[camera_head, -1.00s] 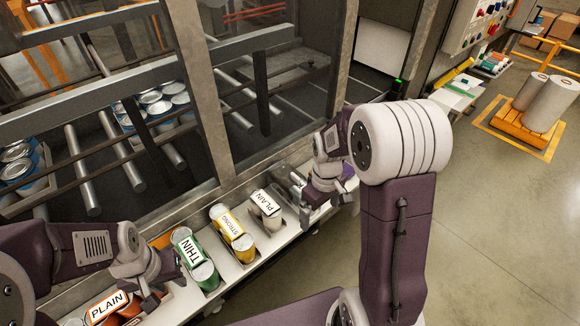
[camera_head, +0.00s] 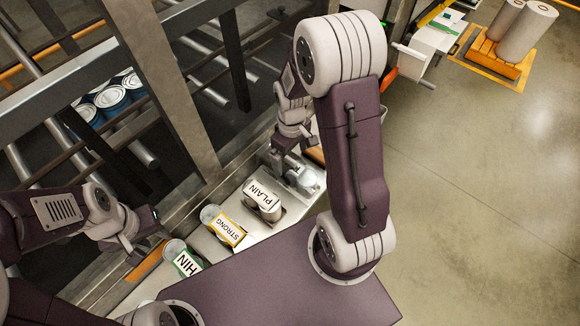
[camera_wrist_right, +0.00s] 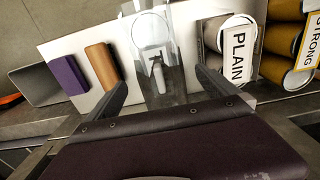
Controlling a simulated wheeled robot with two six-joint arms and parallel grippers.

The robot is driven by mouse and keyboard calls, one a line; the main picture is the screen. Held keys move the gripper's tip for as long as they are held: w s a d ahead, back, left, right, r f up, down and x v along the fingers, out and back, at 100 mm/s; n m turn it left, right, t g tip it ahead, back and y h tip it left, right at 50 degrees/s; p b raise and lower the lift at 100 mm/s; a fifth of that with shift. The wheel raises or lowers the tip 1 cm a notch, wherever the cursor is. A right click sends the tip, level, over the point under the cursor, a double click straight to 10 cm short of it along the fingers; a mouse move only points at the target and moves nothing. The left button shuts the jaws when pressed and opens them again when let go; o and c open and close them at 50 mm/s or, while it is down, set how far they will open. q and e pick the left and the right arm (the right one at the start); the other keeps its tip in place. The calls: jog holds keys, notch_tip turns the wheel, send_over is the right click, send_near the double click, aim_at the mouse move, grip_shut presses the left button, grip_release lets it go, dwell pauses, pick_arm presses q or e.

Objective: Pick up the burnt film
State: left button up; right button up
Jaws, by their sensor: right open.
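My right gripper (camera_wrist_right: 163,85) is open over the shelf, its fingers on either side of a greyish, see-through, film-like piece (camera_wrist_right: 157,52) with a round end. I cannot tell whether this piece is the burnt film, or whether the fingers touch it. In the head view my right gripper (camera_head: 290,172) is beside a silvery round thing (camera_head: 308,180) at the shelf's right part. My left gripper (camera_head: 145,238) is at the left, near the shelf's back edge, and holds nothing that I can see. I cannot tell its opening.
A purple block (camera_wrist_right: 67,75) and an orange-brown block (camera_wrist_right: 103,66) lie left of the film-like piece. A metal frame post (camera_head: 160,80) stands behind.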

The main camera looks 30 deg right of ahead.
jog(key=shift+w+f+p, duration=0.2)
jog(key=shift+f+p, duration=0.25)
jog(key=shift+f, duration=2.2)
jog(key=c, duration=1.4)
jog(key=shift+r, duration=0.1)
notch_tip(320, 180, up, 18)
notch_tip(320, 180, up, 13)
jog(key=p, duration=1.2)
send_over(290, 164)
jog(key=shift+w+d, duration=0.2)
jog(key=shift+w, duration=0.1)
